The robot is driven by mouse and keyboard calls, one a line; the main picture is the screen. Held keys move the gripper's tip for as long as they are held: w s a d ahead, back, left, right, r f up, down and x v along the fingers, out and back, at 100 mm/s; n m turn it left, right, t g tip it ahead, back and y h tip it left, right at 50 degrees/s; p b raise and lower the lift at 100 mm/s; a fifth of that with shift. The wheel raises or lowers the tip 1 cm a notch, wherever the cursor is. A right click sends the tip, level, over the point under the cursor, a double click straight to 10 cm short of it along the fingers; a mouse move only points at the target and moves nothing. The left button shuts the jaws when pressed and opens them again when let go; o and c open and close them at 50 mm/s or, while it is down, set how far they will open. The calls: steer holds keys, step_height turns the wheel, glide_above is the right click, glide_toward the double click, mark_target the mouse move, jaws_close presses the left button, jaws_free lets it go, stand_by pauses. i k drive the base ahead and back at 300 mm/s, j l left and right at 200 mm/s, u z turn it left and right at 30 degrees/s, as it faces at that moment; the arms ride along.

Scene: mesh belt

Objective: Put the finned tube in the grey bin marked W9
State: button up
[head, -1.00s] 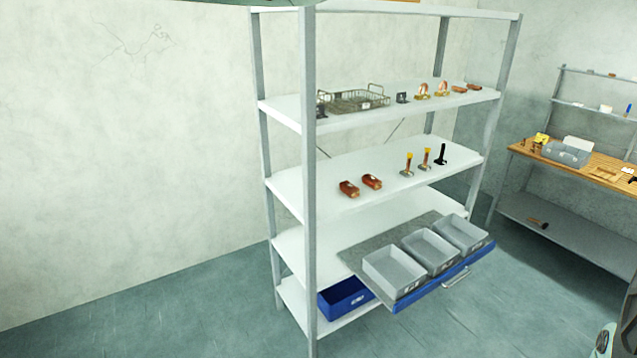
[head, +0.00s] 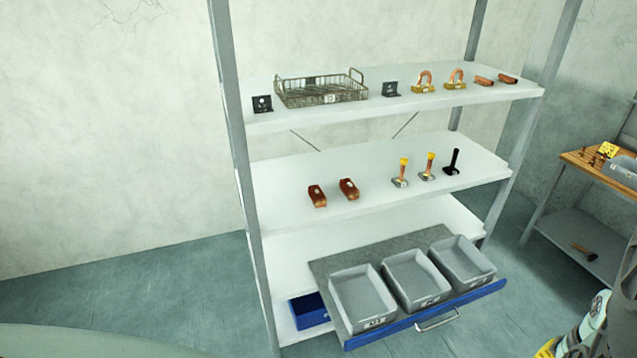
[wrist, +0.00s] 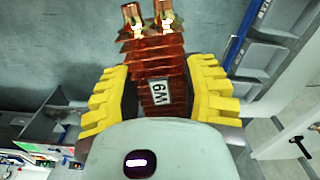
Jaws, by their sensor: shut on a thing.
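In the wrist view my gripper (wrist: 160,84) has its yellow ribbed fingers shut on the copper finned tube (wrist: 156,58). In the head view three open grey bins stand in a pulled-out blue-fronted drawer: a left bin (head: 361,300), a middle bin (head: 414,279) and a right bin (head: 462,263). They look empty. Their front labels are too small to read, so I cannot tell which is W9.
The drawer (head: 480,301) juts from a white shelf unit with a handle in front. A blue bin (head: 308,311) sits on the lowest shelf. Above are two red-brown parts (head: 332,192), yellow-topped parts (head: 402,172) and a wire basket (head: 320,91). A wooden bench (head: 590,168) stands right.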

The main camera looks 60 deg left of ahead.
mark_target(457, 268)
steer(key=i+u, duration=0.2)
steer(key=i, duration=0.65)
steer(key=i+u, duration=0.2)
steer(key=i, duration=0.7)
steer(key=i+u, duration=0.4)
steer(key=i+l+u, duration=0.15)
steer(key=u, duration=0.2)
steer(key=i+l+u, duration=0.2)
steer(key=u, duration=0.2)
steer(key=i+u, duration=0.1)
steer(key=u, duration=0.2)
